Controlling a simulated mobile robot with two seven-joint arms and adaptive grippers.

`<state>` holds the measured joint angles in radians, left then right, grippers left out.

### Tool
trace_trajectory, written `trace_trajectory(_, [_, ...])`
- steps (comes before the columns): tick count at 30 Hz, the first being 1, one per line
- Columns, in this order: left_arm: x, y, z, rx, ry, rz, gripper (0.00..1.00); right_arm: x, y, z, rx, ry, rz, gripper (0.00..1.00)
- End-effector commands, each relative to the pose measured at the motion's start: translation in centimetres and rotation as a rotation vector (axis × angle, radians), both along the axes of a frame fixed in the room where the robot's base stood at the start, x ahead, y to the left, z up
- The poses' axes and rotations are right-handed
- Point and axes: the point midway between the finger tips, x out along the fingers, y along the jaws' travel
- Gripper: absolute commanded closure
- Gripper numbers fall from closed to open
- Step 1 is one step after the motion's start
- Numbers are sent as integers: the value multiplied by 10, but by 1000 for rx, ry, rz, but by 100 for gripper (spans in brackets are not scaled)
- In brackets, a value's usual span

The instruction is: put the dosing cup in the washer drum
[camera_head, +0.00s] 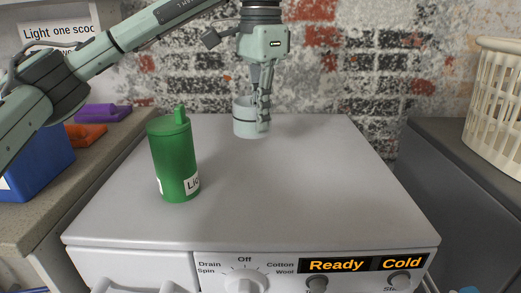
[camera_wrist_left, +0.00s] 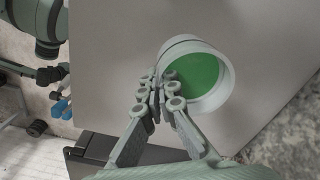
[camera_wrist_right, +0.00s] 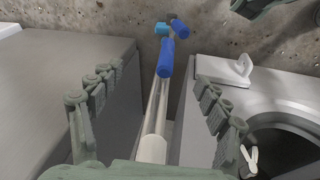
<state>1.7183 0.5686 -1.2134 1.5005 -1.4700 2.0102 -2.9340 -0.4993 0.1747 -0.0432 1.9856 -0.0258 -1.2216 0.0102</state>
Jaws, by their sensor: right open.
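The dosing cup (camera_head: 242,117) is pale, with a dark band, at the back of the washer's top in the head view. In the left wrist view, the cup (camera_wrist_left: 213,98) shows green inside. My left gripper (camera_head: 262,112) points down at the cup's right side. Its fingers (camera_wrist_left: 164,98) are close together with the cup's wall between them. I cannot tell whether the cup touches the top. My right gripper (camera_wrist_right: 155,112) is open and empty, low in front of the washer. The washer drum (camera_wrist_right: 290,150) shows as a dark round opening at lower right, partly cut off.
A green bottle (camera_head: 174,157) stands upright on the washer top (camera_head: 300,200), left of the cup. A blue box (camera_head: 40,165) is on the left counter. A cream basket (camera_head: 497,105) stands at right. A blue-ended pole (camera_wrist_right: 163,80) shows between the right fingers. The top's right half is clear.

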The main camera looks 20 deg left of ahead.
Motion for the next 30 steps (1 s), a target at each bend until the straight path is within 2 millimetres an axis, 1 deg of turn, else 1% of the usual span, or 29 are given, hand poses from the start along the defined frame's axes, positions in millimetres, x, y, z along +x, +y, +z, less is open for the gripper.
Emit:
trace_trajectory(1, [-1, 0, -16, 0, 6, -1, 100, 0, 0, 2, -3, -3, 1, 24])
trace_trajectory(4, [-1, 1, -32, 1, 4, 0, 100, 0, -1, 6, -5, -4, 0, 24])
trace_trajectory(6, [-1, 0, -41, 0, 3, 1, 100, 0, -1, 8, -6, -4, 0, 24])
trace_trajectory(11, [0, 1, -52, 1, 1, 3, 100, 0, -1, 7, -5, -4, 0, 24])
trace_trajectory(18, [-1, 1, -83, 0, 1, 3, 100, 0, -1, 6, -4, -2, 0, 24])
trace_trajectory(20, [-1, 1, -86, 1, 1, 4, 100, 0, -1, 5, -4, -2, 0, 24])
trace_trajectory(26, [0, 1, -86, 0, 0, 3, 100, 0, -1, 5, -4, -2, 0, 24])
trace_trajectory(30, [0, 0, -89, 0, 0, 3, 100, 0, -1, 4, -5, 0, 0, 24])
